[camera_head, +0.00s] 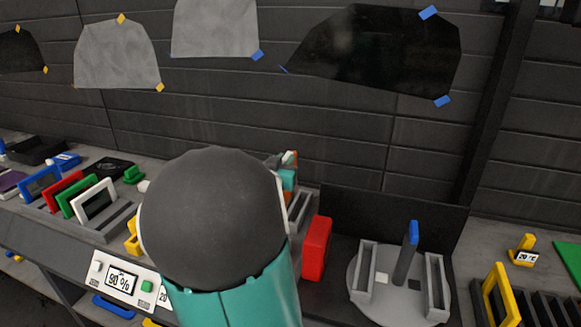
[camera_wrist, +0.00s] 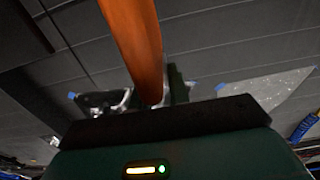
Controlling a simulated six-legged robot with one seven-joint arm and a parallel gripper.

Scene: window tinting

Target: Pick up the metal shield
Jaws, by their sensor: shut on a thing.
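I cannot make out for certain which thing is the metal shield. In the wrist view an orange bar (camera_wrist: 135,45) rises from my gripper (camera_wrist: 168,92) and leaves the top of the picture. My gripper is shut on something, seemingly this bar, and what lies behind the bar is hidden. A shiny sheet (camera_wrist: 103,101) and a speckled grey sheet (camera_wrist: 272,88) show beyond the gripper. In the head view my arm hides most of the gripper, and only small teal and orange parts show past it.
A red block (camera_head: 316,249) and a round grey fixture (camera_head: 385,306) with a blue-tipped post stand right of my arm. Coloured frames (camera_head: 93,200) stand in a rack at left. A display panel (camera_head: 122,281) is in front. Taped grey and black sheets (camera_head: 385,50) hang on the dark wall.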

